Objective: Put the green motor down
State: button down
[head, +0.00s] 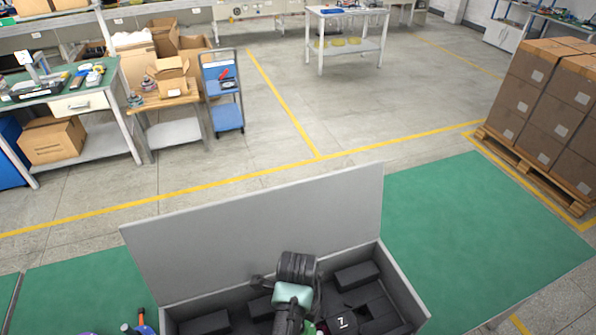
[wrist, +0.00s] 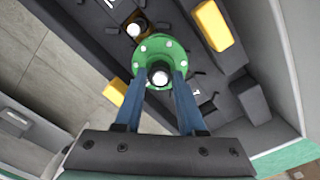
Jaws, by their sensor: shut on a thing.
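The green motor (wrist: 160,58) is a round green flange with a pale shaft at its centre. It sits between the two blue fingers of my gripper (wrist: 160,88), which is shut on it. Below or around it is the dark insert (wrist: 258,100) of an open grey case (head: 405,290). I cannot tell whether the motor touches the insert. In the head view my arm hides most of the motor; only a sliver of green (head: 309,329) shows beside it.
The case's raised lid (head: 250,235) stands behind my arm. Yellow blocks (wrist: 213,25) show beside the motor in the wrist view. A green mat (head: 480,220) lies right of the case. Stacked cartons (head: 545,100) on a pallet stand further right, and a workbench (head: 75,105) stands at left.

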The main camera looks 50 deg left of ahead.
jog(key=shift+f, duration=0.6)
jog(key=shift+w+f, duration=0.1)
jog(key=shift+f, duration=0.05)
jog(key=c, duration=0.5)
grip_release()
notch_tip(320, 180, up, 12)
